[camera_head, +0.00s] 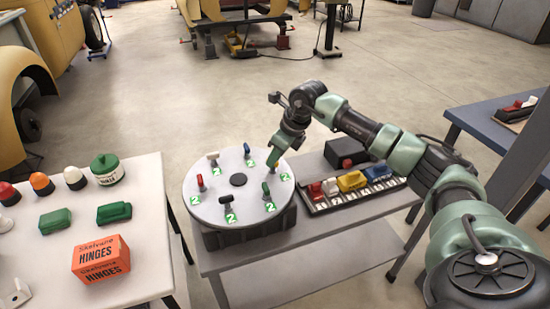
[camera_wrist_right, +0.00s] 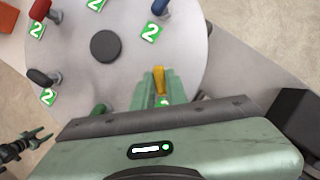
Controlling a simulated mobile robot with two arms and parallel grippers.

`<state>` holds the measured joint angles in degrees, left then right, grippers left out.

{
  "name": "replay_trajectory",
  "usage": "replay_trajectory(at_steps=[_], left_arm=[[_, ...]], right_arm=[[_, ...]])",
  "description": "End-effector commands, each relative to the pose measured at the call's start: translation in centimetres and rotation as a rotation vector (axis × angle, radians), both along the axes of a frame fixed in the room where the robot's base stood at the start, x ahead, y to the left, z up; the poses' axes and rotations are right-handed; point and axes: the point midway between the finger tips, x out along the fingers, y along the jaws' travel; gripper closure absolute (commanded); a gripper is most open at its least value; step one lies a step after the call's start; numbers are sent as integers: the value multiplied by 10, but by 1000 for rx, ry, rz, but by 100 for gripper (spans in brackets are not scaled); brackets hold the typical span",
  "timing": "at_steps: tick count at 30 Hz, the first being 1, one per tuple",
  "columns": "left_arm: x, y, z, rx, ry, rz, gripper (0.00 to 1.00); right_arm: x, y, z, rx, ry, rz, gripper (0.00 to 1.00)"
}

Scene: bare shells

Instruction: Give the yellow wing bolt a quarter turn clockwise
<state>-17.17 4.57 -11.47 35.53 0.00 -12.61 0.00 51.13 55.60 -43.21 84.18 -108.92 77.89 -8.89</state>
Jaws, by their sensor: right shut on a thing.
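The yellow wing bolt (camera_wrist_right: 159,80) stands between the two green fingers of my right gripper (camera_wrist_right: 160,88) in the right wrist view. The fingers are shut on it. In the head view my right gripper (camera_head: 274,160) reaches down over the right side of the round grey plate (camera_head: 240,215) and hides the yellow bolt. Other wing bolts ring the plate: red (camera_head: 200,182), white (camera_head: 212,157), blue (camera_head: 247,150), black (camera_head: 228,203) and green (camera_head: 266,190). Green labels marked 2 lie beside bolts.
The plate sits on a grey bench (camera_head: 300,262), with a dark knob (camera_head: 238,180) at its middle. A tray (camera_head: 318,207) of coloured blocks and a black box (camera_head: 346,150) stand right of it. A white table (camera_head: 130,215) at left holds an orange hinge box (camera_head: 101,259).

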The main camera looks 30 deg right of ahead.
Motion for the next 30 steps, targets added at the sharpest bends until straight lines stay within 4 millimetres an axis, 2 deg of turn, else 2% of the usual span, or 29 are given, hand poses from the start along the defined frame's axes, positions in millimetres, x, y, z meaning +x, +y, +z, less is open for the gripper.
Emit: replay_trajectory(at_steps=[18,30], left_arm=[[1,0,-21,1,-1,0,42],[0,0,-28,1,0,0,42]], right_arm=[[1,3,2,2,-7,-541,100],[2,4,3,3,-8,-714,100]])
